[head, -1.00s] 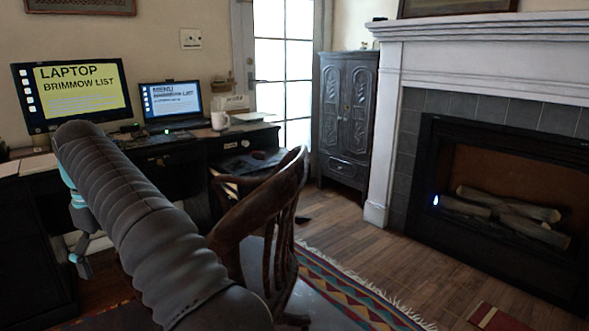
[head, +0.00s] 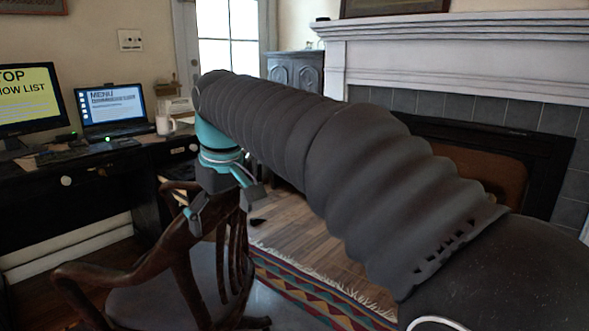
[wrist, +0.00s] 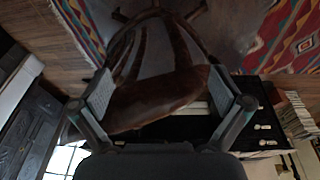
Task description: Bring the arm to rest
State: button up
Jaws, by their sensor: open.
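My arm, in a dark ribbed sleeve, reaches across the head view from the lower right to the upper middle. My gripper (head: 222,205) hangs below its far end, in front of the wooden chair (head: 200,275). In the wrist view my gripper (wrist: 163,118) has its two fingers wide apart with nothing held. The chair's curved top rail (wrist: 160,98) shows between and beyond the fingers. I cannot tell how far the fingers are from the chair.
A black desk (head: 85,185) with a laptop (head: 113,107), a monitor (head: 25,97) and a white mug (head: 165,120) stands at the left. A fireplace (head: 425,57) is at the right, partly hidden by my arm. A patterned rug (head: 310,295) lies on the wooden floor.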

jog(key=s+d+f+m+t, duration=0.1)
jog(key=s+d+f+m, duration=0.15)
jog(key=d, duration=0.65)
jog(key=s+d+f+m+t, duration=0.15)
jog(key=s+d, duration=0.25)
jog(key=d, duration=0.4)
jog(key=s+d+f+m+h, duration=0.1)
jog(key=s+d+f+m, duration=0.4)
jog(key=s+d+f, duration=0.6)
jog(key=shift+s+d+f+t, duration=0.3)
jog(key=shift+s+d+t, duration=0.2)
jog(key=shift+s, duration=0.5)
